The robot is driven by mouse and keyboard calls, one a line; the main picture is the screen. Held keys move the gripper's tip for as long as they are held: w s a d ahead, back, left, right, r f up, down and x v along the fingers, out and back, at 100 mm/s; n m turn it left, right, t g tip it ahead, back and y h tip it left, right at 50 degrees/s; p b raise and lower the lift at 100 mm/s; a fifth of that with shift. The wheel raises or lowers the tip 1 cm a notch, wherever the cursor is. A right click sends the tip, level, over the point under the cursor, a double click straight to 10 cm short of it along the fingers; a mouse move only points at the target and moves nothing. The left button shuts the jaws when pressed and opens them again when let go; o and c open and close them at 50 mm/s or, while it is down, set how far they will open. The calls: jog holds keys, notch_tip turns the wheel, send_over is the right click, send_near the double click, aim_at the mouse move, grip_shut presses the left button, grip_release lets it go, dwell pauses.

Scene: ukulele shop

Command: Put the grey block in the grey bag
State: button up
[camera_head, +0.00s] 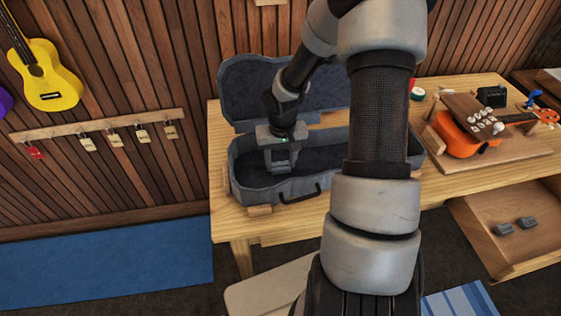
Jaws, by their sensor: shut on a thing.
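The grey bag looks like an open grey instrument case (233,172) with a dark lining, lying on the wooden workbench with its lid raised at the back. My gripper (281,168) points down inside the left part of the case, with its fingers below the rim level in the picture. It is shut on a small grey block (281,157), which is hard to tell apart from the grey fingers. I cannot tell whether the block touches the case floor.
Two more grey blocks lie in an open drawer (480,236) at the right. An orange ukulele (458,139) rests on a wooden stand on the bench (222,210).

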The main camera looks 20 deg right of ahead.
jog(key=shift+f, duration=0.15)
jog(key=o, duration=1)
jog(key=shift+o, duration=0.2)
notch_tip(320, 180, up, 12)
jog(key=s+p, duration=0.1)
jog(key=p, duration=0.1)
jog(key=shift+s+a, duration=0.15)
jog(key=shift+s, duration=0.1)
jog(key=shift+r, duration=0.2)
